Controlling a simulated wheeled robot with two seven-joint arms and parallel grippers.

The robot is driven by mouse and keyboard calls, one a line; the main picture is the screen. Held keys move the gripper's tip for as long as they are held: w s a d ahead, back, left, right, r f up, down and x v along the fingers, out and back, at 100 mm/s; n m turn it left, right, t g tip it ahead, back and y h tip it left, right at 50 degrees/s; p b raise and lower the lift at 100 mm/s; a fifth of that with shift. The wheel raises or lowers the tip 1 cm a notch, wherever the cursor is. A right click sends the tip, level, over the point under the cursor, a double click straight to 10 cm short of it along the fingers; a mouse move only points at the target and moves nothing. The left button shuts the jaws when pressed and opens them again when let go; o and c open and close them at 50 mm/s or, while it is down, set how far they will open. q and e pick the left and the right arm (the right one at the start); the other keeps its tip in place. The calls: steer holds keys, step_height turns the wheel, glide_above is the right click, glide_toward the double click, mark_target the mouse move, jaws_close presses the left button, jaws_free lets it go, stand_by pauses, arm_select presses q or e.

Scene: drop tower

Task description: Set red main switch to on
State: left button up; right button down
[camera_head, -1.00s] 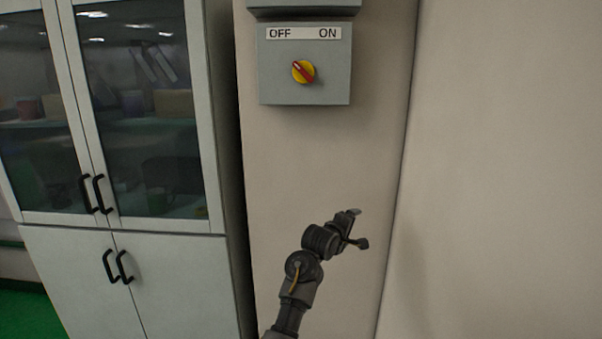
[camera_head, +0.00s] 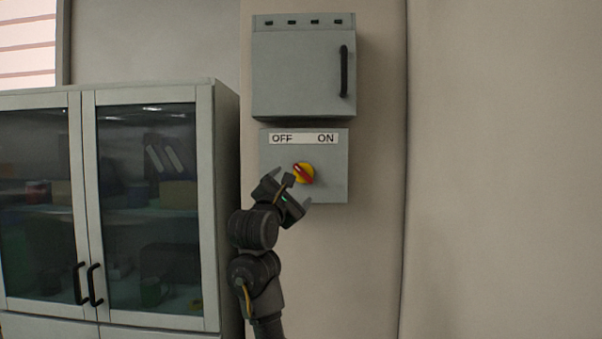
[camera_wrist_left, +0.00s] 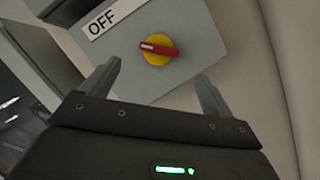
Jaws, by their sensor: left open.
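The red main switch (camera_head: 304,173) is a red handle on a yellow round base, on the front of a grey box (camera_head: 333,184) below an OFF/ON label (camera_head: 303,138). The handle is tilted, its upper end leaning left toward OFF. My left gripper (camera_head: 291,187) is open and empty, just below and left of the switch in the head view. In the left wrist view the switch (camera_wrist_left: 160,49) appears ahead of the gap between the open fingers (camera_wrist_left: 157,72), apart from them. My right gripper is not in view.
A larger grey box (camera_head: 300,75) with a black handle is mounted above the switch box. A glass-door cabinet (camera_head: 210,230) stands to the left, close to my left arm. Bare wall (camera_head: 500,180) lies to the right.

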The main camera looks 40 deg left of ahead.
mark_target(302, 175)
arm_select(q)
steer(key=p+x, duration=0.3)
steer(key=x, duration=0.4)
steer(key=shift+w+a+r, duration=0.1)
steer(key=shift+w+r, duration=0.05)
steer(key=shift+w+a+p, duration=0.2)
steer(key=shift+w+p, duration=0.2)
steer(key=shift+w, duration=0.05)
steer(key=shift+c, duration=0.7)
steer(key=c, duration=0.8)
steer(key=shift+c, duration=0.2)
